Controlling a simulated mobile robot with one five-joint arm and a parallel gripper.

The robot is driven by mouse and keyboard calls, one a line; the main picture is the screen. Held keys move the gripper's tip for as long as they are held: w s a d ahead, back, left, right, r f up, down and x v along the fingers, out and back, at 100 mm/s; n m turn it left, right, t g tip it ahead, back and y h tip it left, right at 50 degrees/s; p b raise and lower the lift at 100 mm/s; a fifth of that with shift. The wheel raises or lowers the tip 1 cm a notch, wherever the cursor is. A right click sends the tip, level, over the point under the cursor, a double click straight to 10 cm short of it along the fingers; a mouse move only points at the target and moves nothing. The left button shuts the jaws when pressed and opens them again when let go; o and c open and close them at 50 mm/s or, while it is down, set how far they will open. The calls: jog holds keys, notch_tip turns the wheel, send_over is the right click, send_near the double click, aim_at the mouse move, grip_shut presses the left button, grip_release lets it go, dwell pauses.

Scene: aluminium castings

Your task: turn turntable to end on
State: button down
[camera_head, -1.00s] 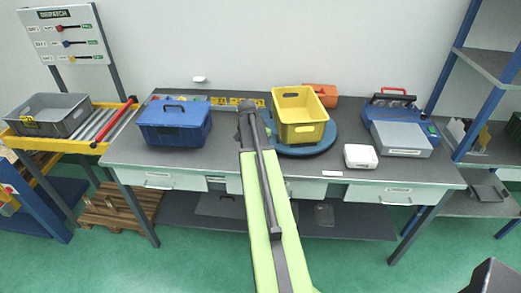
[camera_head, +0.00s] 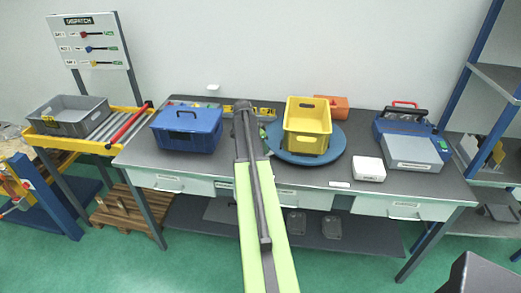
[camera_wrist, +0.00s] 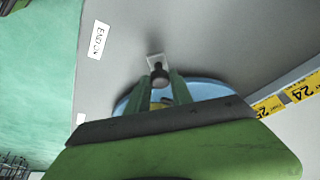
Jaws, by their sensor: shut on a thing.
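The turntable (camera_head: 335,150) is a blue disc on the bench with a yellow crate (camera_head: 306,116) on it. Its blue edge also shows low in the wrist view (camera_wrist: 207,91). In the wrist view my gripper (camera_wrist: 160,82) is shut on a dark upright knob (camera_wrist: 158,72), which stands by the disc's edge beside a small pale plate (camera_wrist: 153,59). A white "END ON" label (camera_wrist: 99,38) lies on the bench, apart from the knob, toward the front edge. In the head view my arm hides the knob and fingertips.
A blue toolbox (camera_head: 188,130) stands left of my arm. A white box (camera_head: 369,169), grey case (camera_head: 413,152) and orange thing (camera_head: 331,105) are around the turntable's right and back. A yellow numbered strip (camera_wrist: 299,93) runs along the rear. The bench around the label is clear.

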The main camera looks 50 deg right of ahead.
jog(key=shift+d+r, duration=0.1)
jog(key=shift+d, duration=0.15)
jog(key=c, duration=1.1)
grip_release()
jog(key=shift+c, duration=0.2)
jog(key=p+v, duration=1.6)
jog(key=v, duration=0.1)
jog(key=shift+a, duration=0.2)
jog(key=shift+r, duration=0.1)
